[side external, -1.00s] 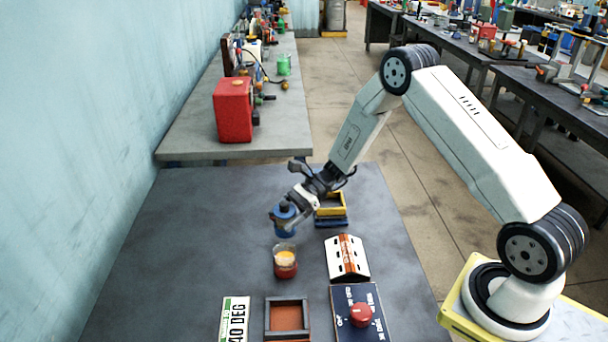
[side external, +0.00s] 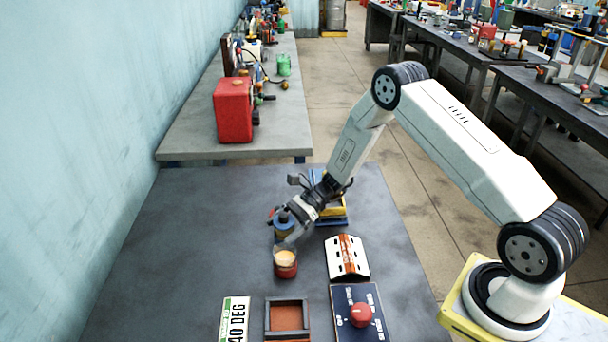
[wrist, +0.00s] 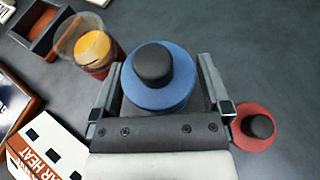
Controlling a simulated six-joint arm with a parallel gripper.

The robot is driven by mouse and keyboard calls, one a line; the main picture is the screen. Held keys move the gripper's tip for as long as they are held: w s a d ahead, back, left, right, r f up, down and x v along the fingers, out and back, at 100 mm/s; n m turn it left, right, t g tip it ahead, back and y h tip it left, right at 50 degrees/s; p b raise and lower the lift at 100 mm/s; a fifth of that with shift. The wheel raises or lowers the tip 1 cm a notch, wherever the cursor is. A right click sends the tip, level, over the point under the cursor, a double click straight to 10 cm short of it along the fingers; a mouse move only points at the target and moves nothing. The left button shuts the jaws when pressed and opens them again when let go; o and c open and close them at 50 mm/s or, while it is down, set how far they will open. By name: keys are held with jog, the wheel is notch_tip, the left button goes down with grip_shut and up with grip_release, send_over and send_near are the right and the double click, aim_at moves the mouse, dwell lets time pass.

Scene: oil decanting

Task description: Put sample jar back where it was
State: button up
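The sample jar, with a blue lid and black knob, stands between my fingers in the wrist view (wrist: 160,88). In the side view its lid (side external: 284,220) shows just behind the glass beaker (side external: 285,269). My gripper (side external: 288,228) is shut on the jar, low over the table, with one finger on each side in the wrist view (wrist: 163,75). The jar looks upright. My gripper partly hides its lower part, so I cannot tell if its base touches the table.
A red lid with a black knob (wrist: 257,128) is close beside my right finger. The beaker holds orange and red contents. A white heater block (side external: 347,258), a wooden-framed tray (side external: 269,318) and a red-knob panel (side external: 340,325) stand nearer the front. The table's left side is clear.

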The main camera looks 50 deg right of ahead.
jog(key=shift+r, duration=0.2)
jog(key=v, duration=1.2)
dwell(0.6)
jog(key=shift+s+a+r, duration=0.1)
jog(key=shift+s+a, duration=0.15)
jog(key=shift+a, duration=0.1)
jog(key=s+a+r+n+h, duration=0.4)
jog(key=s+n+h, duration=0.2)
jog(key=s+n, duration=0.2)
jog(key=s+a+r+n+h, duration=0.4)
jog(key=s+n+h, duration=0.3)
jog(key=n, duration=0.5)
jog(key=shift+s, duration=0.65)
